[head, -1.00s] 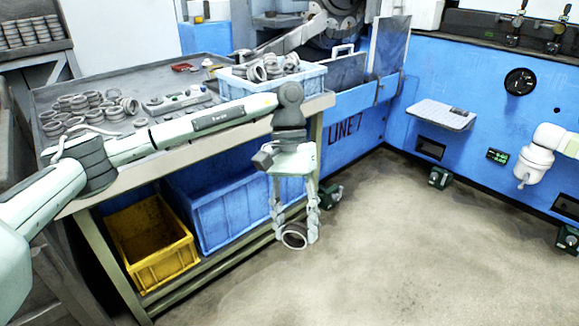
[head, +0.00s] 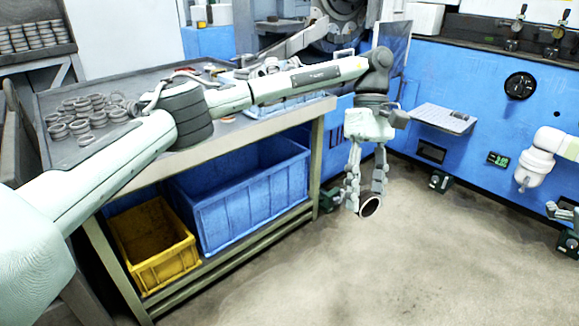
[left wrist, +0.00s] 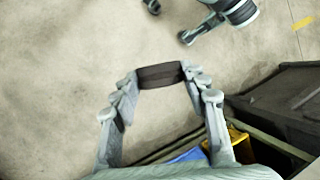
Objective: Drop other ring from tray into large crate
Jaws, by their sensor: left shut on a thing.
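My left gripper (head: 364,198) is shut on a dark metal ring (head: 370,207), held in the air over the floor to the right of the workbench. In the left wrist view the ring (left wrist: 160,75) sits between the fingertips. The large blue crate (head: 245,205) stands on the bench's lower shelf, left of the ring and apart from it; its inside looks empty where visible.
A yellow crate (head: 155,245) stands left of the blue one. The bench top (head: 100,150) carries several rings, and a light blue basket (head: 290,112) of rings is partly hidden by my left arm. Bench legs flank the shelf. The floor in front is clear.

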